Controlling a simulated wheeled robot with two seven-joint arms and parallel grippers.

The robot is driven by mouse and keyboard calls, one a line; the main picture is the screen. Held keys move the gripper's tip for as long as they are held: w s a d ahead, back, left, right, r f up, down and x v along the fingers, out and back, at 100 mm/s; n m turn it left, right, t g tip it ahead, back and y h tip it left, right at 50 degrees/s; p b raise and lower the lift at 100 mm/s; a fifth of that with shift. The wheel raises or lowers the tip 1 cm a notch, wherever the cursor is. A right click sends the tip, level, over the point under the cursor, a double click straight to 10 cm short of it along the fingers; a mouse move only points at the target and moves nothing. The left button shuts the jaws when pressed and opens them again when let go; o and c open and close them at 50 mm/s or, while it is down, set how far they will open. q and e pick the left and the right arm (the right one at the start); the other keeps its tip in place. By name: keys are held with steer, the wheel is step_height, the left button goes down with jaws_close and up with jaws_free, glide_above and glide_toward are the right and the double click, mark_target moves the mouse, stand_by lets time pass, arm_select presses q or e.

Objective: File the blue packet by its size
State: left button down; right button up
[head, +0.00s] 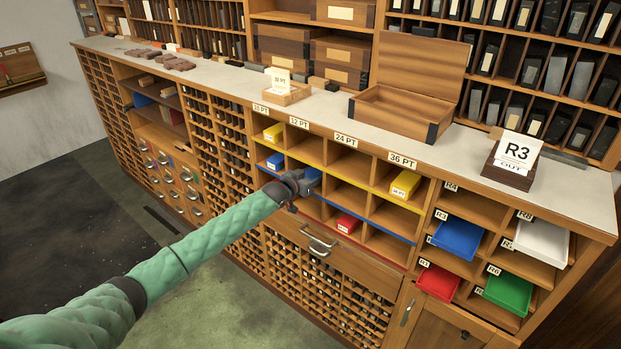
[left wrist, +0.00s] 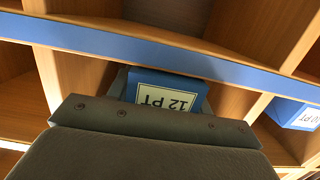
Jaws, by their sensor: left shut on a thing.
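My left gripper (head: 303,184) is shut on the blue packet (head: 311,178), which is largely hidden by the gripper in the head view. In the left wrist view the blue packet (left wrist: 170,90) shows a white "12 PT" label, upside down. The packet is at the blue-edged middle row of the rack, in the 12 PT column; how deep it sits I cannot tell. Another blue packet (head: 275,161) lies in the 10 PT column beside it and shows in the left wrist view (left wrist: 298,115). The 12 PT sign (head: 299,123) is on the counter edge. My right gripper is not in view.
Yellow packets lie in the top row at 10 PT (head: 273,132) and 36 PT (head: 405,184). A red packet (head: 347,223) lies in the bottom row. Coloured trays, including a blue tray (head: 458,239), fill cubbies at right. Compartment dividers stand close around my gripper.

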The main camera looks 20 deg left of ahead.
arm_select(q)
steer(key=shift+w+d, duration=0.15)
steer(key=shift+w, duration=0.35)
steer(key=c, duration=0.6)
jaws_free()
steer(key=shift+r, duration=0.1)
steer(key=shift+o, duration=0.2)
steer(key=shift+s, duration=0.1)
steer(key=shift+s+f+b, duration=0.2)
steer(key=shift+s+b, duration=0.15)
steer(key=shift+b, duration=0.1)
steer(key=b+v, duration=0.2)
steer(key=v, duration=0.5)
steer(key=shift+r, duration=0.2)
